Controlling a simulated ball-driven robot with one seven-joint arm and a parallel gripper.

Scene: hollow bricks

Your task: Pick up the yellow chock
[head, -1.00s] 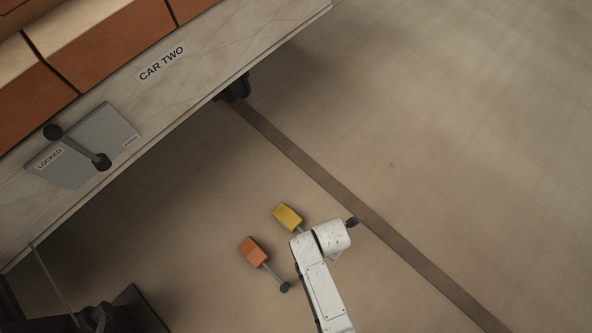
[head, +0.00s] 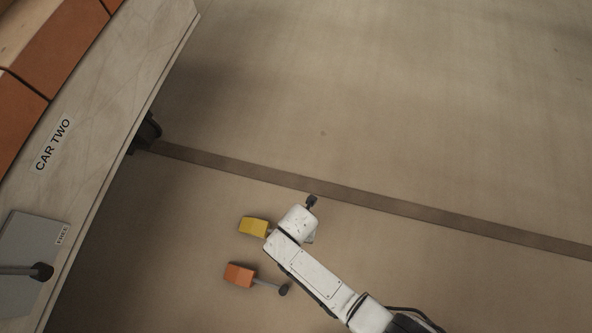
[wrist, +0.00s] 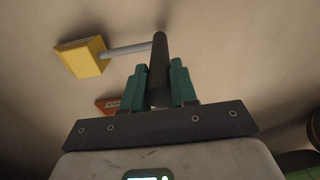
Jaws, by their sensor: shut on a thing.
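The yellow chock (head: 253,227) is a block on a thin rod, at the left of my arm's end in the head view. In the wrist view the yellow block (wrist: 82,57) is at upper left, and its grey rod runs right to a dark crossbar grip. My gripper (wrist: 159,88) has its green fingers shut on that dark grip, one on each side. The block itself is apart from the fingers. In the head view my arm hides the fingers. I cannot tell whether the chock is clear of the floor.
An orange chock (head: 240,275) with a dark-ended handle lies just below the yellow one; it shows partly behind my gripper in the wrist view (wrist: 108,104). Car Two (head: 110,130), carrying bricks, stands at left with a lever panel (head: 28,250). A dark floor strip (head: 380,204) crosses beyond; the right floor is clear.

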